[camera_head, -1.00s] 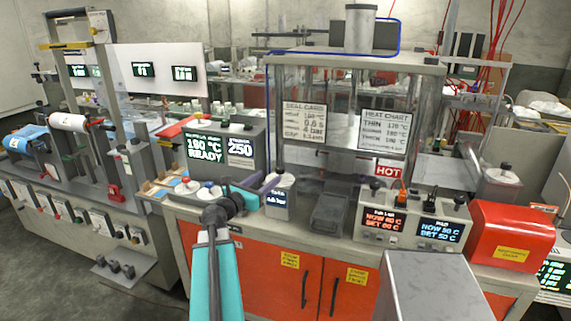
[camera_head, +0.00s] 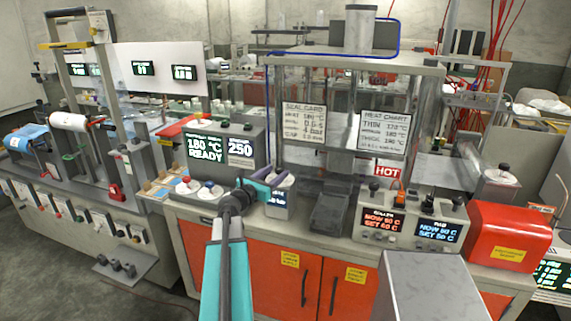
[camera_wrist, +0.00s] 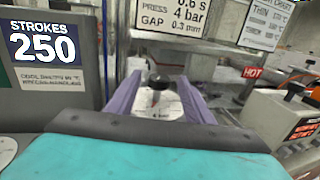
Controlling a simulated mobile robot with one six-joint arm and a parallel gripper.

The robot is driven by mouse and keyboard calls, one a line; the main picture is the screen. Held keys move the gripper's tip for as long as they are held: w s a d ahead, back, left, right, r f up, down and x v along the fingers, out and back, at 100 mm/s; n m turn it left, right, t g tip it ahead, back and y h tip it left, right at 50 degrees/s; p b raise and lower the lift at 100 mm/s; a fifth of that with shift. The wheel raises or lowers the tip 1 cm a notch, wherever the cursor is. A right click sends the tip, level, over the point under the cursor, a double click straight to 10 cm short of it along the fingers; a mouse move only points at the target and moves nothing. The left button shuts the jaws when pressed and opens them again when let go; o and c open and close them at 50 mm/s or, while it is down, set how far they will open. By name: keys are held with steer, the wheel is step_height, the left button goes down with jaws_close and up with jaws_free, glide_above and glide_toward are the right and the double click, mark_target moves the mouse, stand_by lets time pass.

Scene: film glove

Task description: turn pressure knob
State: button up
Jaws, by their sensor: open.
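The pressure knob (camera_wrist: 158,84) is a black knob with a red mark on a white round dial (camera_wrist: 160,104). The dial tops a small grey box (camera_head: 279,209) on the bench, and the box's small display is partly hidden. In the wrist view my gripper (camera_wrist: 155,76) has its two purple fingers apart, one on each side of the knob. I cannot tell whether they touch it. In the head view my gripper (camera_head: 277,177) is at the top of the box, reaching in from the left. A seal card (camera_head: 304,122) behind reads 4 bar in the wrist view.
A grey control box (camera_head: 222,150) showing 180 °C and 250 strokes stands left. A foot-like dark pedal block (camera_head: 330,208) is just right of the knob box. A roller and ram panel (camera_head: 412,222) and a red cover (camera_head: 508,236) stand farther right.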

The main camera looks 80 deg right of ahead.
mark_target(283, 168)
steer(key=shift+p+x, duration=1.1)
steer(key=shift+x, duration=2.75)
steer(key=c, duration=1.1)
steer(key=shift+o, duration=0.3)
steer(key=shift+w+f+n+t+h+b, duration=0.15)
steer(key=shift+n+t+h+b, duration=0.2)
steer(key=shift+t+b, duration=0.35)
steer(key=shift+w+n+t+b, duration=0.1)
steer(key=shift+n+t+b, duration=0.55)
steer(key=shift+t+b, duration=0.2)
steer(key=shift+w+d+n+t+h+b, duration=0.1)
steer(key=shift+w+n+t+h+b, duration=0.15)
steer(key=shift+n+t+b, duration=0.45)
steer(key=shift+w+d+n+t+h+b, duration=0.15)
steer(key=shift+n+t+b, duration=0.25)
steer(key=shift+t, duration=0.55)
steer(key=shift+w+a+n+t+b, duration=0.15)
steer(key=shift+n+t+b, duration=0.2)
steer(key=shift+t, duration=0.3)
steer(key=shift+w+d+n+t+b, duration=0.1)
steer(key=shift+w+n+t+b, duration=0.1)
steer(key=shift+n+t, duration=0.35)
